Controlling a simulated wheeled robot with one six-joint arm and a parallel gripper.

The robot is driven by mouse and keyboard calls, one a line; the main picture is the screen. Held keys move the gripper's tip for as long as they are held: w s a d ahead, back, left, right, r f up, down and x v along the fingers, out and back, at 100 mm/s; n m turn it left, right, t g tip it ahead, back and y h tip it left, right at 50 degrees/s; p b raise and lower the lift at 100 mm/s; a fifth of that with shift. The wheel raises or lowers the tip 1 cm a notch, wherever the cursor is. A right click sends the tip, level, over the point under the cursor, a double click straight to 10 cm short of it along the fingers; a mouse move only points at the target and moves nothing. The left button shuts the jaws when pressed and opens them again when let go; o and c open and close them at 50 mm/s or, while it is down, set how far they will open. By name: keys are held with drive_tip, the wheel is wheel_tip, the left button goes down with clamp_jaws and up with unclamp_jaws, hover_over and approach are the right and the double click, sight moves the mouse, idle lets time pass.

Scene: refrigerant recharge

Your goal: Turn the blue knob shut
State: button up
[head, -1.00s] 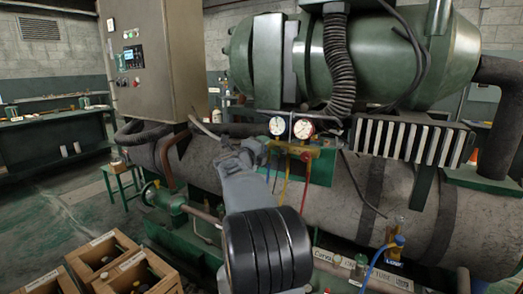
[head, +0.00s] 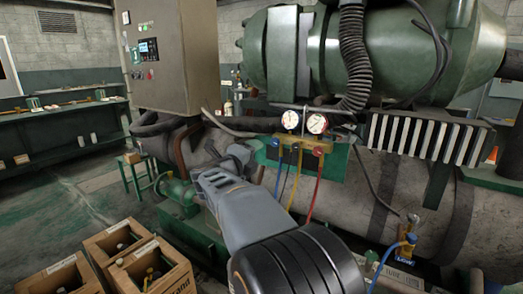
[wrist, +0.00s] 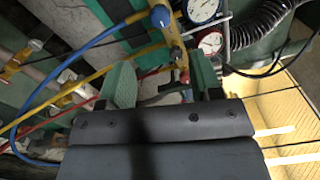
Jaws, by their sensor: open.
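The blue knob (head: 276,142) sits at the left end of the yellow gauge manifold (head: 296,145), with a red knob (head: 318,151) at the right end. In the wrist view the blue knob (wrist: 160,16) is near the top edge, beyond my fingertips and apart from them. My gripper (wrist: 162,82) is open, with green finger pads and nothing held between them. In the head view my gripper (head: 248,160) is left of the manifold and a little lower than the blue knob; its fingertips are hard to make out.
Two round gauges (head: 304,122) stand above the manifold, and blue, yellow and red hoses (head: 317,185) hang below it. A ribbed black hose (head: 355,60) is at the right. Wooden crates (head: 150,270) stand on the floor at lower left.

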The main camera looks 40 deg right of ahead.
drive_tip(key=shift+v, duration=0.85)
drive_tip(key=w+a+r+n+t+y+p, duration=0.35)
drive_tip(key=a+n+t+y+p, duration=0.2)
drive_tip(key=a+n, duration=0.2)
drive_tip(key=w+a+r+n+t+y+p, duration=0.35)
drive_tip(key=a+n+t, duration=0.25)
drive_tip(key=n, duration=0.3)
drive_tip(key=s+a+f+n+g+y+p, duration=0.25)
drive_tip(key=a+n+y+p, duration=0.25)
drive_tip(key=a+n+y, duration=0.25)
drive_tip(key=s+a+f+n+g+p, duration=0.2)
drive_tip(key=s+n+g, duration=0.3)
drive_tip(key=s, duration=0.4)
drive_tip(key=s+a+f+n+g+p, duration=0.3)
drive_tip(key=s+f+n+g+p, duration=0.1)
drive_tip(key=s+n, duration=0.3)
drive_tip(key=shift+s+g+y+p, duration=0.4)
drive_tip(key=shift+s+y+p, duration=0.1)
drive_tip(key=shift+s, duration=0.6)
drive_tip(key=shift+r, duration=0.1)
